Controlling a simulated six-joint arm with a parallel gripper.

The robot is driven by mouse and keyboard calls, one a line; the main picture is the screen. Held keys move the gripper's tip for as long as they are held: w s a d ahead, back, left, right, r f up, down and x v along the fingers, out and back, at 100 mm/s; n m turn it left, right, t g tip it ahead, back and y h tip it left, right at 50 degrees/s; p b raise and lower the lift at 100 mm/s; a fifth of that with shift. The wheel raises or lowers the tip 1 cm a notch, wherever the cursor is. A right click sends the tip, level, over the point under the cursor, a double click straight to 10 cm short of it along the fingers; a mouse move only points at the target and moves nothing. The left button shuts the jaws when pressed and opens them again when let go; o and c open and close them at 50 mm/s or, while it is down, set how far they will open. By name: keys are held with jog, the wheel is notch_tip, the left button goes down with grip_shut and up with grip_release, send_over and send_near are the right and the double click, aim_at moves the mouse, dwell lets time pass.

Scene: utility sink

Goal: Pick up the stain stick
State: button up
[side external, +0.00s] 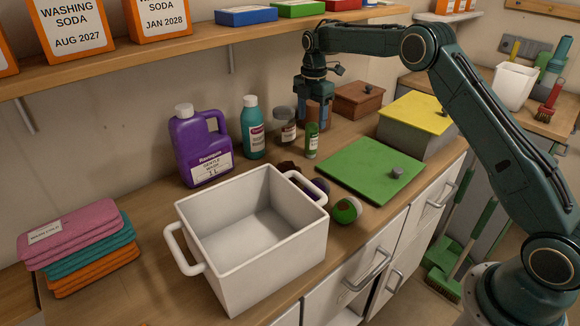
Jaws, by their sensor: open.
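A small upright green stick with a pale label, which looks like the stain stick (312,142), stands on the wooden counter behind the white bin. My gripper (314,118) is open and points down, just above and behind the green stick in the picture. A brown container (319,113) shows behind the stick, partly hidden by my gripper. I cannot tell from this view how far my fingers are from either one.
A glass jar (284,125), a teal bottle (253,128) and a purple jug (201,146) stand left of the stick. A white bin (262,273), several balls (346,210) and a green lid (368,171) lie nearer. A shelf (190,52) runs above.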

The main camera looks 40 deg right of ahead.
aim_at(312, 137)
jog(key=shift+f, duration=0.25)
jog(key=shift+s+f, duration=0.1)
jog(key=shift+f, duration=3.5)
jog(key=c, duration=1.1)
jog(key=shift+o, duration=0.2)
jog(key=shift+r, duration=0.1)
